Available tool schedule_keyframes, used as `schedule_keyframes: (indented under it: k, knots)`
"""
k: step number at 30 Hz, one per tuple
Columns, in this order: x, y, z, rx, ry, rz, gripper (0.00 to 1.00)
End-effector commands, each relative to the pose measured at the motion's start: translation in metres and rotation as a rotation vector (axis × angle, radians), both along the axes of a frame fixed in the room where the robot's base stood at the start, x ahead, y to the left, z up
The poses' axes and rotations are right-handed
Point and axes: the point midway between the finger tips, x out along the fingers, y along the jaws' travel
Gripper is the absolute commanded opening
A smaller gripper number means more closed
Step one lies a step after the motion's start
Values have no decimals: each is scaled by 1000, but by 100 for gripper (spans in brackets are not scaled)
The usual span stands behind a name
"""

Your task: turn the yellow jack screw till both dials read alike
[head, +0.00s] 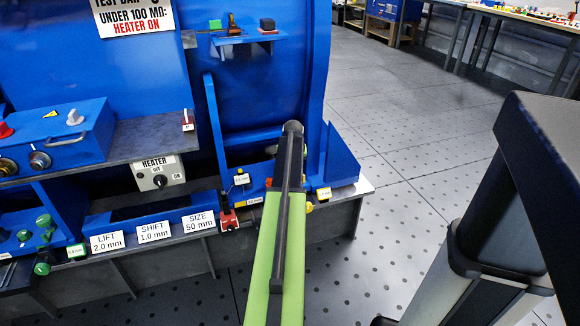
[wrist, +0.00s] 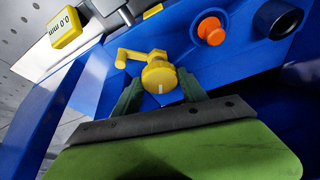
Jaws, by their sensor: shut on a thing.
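The yellow jack screw (wrist: 158,76) shows in the wrist view as a round knob with a white mark on its face and a crank-shaped arm reaching up and left. My gripper (wrist: 162,90) has its green fingers on both sides of the knob, shut on it. A yellow dial (wrist: 66,26) at the upper left reads 0.0 mm, upside down in this view. My arm hides the gripper there.
An orange knob (wrist: 211,31) and a dark round part (wrist: 278,18) stand near the jack screw. In the head view a red device (head: 229,220) and white cards (head: 198,222) line the bench edge. A heater switch (head: 157,173) is behind.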

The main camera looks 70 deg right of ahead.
Motion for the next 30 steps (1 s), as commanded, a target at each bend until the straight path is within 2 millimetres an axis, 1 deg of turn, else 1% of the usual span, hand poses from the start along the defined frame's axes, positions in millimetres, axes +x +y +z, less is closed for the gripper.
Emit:
schedule_keyframes:
  k: [9, 18, 24, 30]
  knots:
    - [-1, -1, 0, 6, -4, 298, 10]
    - [-2, -3, 0, 5, -4, 547, 10]
    - [-3, -3, 0, 5, -4, 663, 10]
    - [-3, -4, 0, 4, -4, 732, 9]
